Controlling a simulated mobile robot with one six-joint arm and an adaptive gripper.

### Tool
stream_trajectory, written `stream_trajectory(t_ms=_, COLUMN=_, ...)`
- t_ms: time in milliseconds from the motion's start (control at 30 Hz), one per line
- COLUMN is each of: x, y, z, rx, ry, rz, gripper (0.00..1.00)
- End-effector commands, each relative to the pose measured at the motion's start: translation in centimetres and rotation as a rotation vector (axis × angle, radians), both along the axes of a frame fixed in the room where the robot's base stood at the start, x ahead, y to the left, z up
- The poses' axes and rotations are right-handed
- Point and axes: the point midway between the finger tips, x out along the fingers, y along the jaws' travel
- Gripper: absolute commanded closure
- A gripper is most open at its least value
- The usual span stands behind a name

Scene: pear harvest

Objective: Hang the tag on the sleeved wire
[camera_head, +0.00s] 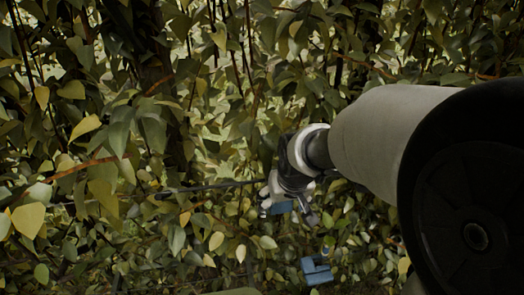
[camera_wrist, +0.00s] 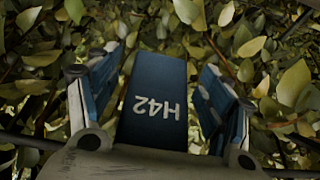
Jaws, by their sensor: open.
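The tag (camera_wrist: 155,100) is a dark blue plate with white "H42", upside down in the wrist view. It lies between the two blue-padded fingers of my gripper (camera_wrist: 160,95). The fingers are spread, with a gap showing on each side of the tag. In the head view my gripper (camera_head: 277,203) is beside a thin dark wire (camera_head: 215,186) that runs leftward through the leaves. A thicker dark part, perhaps the sleeve, shows near its left end. Blue shows at the gripper there, but I cannot tell tag from finger pads. How the tag meets the wire is hidden.
Dense leaves and thin branches fill the space around my gripper. A blue object (camera_head: 316,270), its kind unclear, is below and right of my gripper in the head view. My arm covers the right side. A dark line (camera_wrist: 290,173) crosses the wrist view's lower right.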

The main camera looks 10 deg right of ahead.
Motion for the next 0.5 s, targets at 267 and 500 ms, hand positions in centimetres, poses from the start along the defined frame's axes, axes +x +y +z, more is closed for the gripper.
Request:
stream_trajectory(t_ms=267, x=-1.8, y=0.0, z=5.0, rx=0.0, ry=-0.008, rz=0.0, gripper=0.27)
stream_trajectory(t_ms=500, x=-3.5, y=0.0, z=9.1, rx=0.0, ry=-0.006, rz=0.0, gripper=0.27)
